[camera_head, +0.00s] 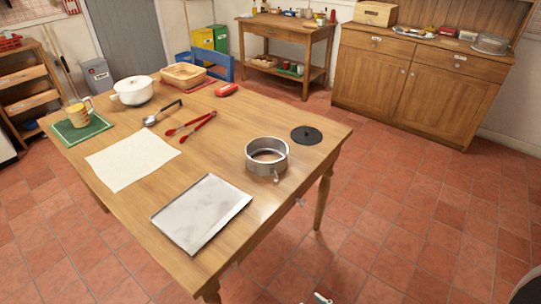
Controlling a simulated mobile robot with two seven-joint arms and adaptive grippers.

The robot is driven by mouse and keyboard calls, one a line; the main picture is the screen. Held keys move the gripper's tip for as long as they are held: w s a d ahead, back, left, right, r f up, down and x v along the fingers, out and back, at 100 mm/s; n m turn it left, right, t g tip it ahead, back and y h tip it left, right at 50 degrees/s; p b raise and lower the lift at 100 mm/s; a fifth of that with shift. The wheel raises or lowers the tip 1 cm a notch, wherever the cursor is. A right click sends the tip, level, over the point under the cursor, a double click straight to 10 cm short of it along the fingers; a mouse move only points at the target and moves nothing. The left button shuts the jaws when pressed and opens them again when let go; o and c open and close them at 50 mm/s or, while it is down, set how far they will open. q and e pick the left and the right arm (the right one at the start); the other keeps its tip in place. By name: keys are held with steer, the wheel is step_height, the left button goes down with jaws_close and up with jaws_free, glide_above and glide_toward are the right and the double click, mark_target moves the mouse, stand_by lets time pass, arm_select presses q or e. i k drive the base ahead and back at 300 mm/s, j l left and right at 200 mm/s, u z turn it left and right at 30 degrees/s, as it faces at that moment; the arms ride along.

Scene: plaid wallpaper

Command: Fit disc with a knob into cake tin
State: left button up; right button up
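The cake tin (281,165) is a round silver ring with a latch on its near side. It stands upright near the right edge of the wooden table, and a wood-coloured surface shows inside it. The dark disc (306,135) lies flat on the table behind and to the right of the tin, apart from it, with a small knob on top. A small pale and dark piece at the bottom edge appears to be the tip of my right gripper (318,298), low beside the table and away from both objects. Its fingers are mostly cut off. My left gripper is not in view.
A metal tray (202,212) lies in front of the tin, with a white sheet (133,161) to its left. Red tongs (191,127), a ladle (162,113), a white pot (133,90) and a basket (184,75) lie further back. Bare wood surrounds the tin.

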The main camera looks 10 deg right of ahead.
mark_target(265, 143)
steer(key=l+u, duration=0.15)
steer(key=u, duration=0.2)
steer(key=i+l+u, duration=0.1)
steer(key=u, duration=0.25)
steer(key=l+u, duration=0.35)
steer(key=l, duration=0.7)
steer(key=l+u, duration=0.15)
steer(key=l, duration=0.85)
